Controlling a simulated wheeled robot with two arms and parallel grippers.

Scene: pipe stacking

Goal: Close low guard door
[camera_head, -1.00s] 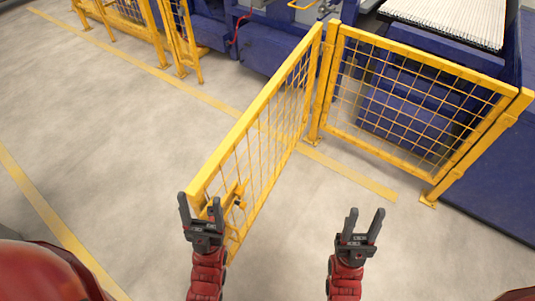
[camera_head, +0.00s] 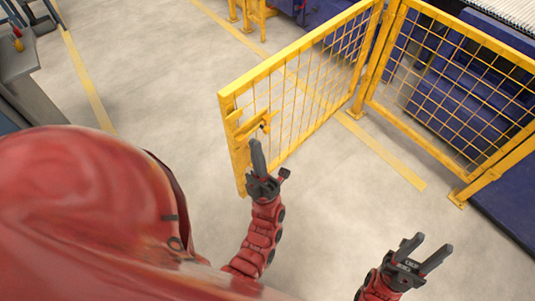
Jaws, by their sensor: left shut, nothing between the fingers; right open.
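The yellow mesh guard door (camera_head: 312,75) stands swung open, hinged at the post at its right end. Its free end is nearest me, with a yellow latch handle (camera_head: 247,124) on it. My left gripper (camera_head: 258,158) is shut and empty, just in front of the door's free end, below the latch; I cannot tell whether it touches the door. My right gripper (camera_head: 428,252) is open and empty over bare floor, well to the right of the door.
A fixed yellow mesh fence panel (camera_head: 455,85) stands right of the hinge, with blue machinery (camera_head: 500,195) behind it. Another yellow fence piece (camera_head: 262,15) is at the top. A grey cabinet (camera_head: 25,75) is at the upper left. Floor between is clear.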

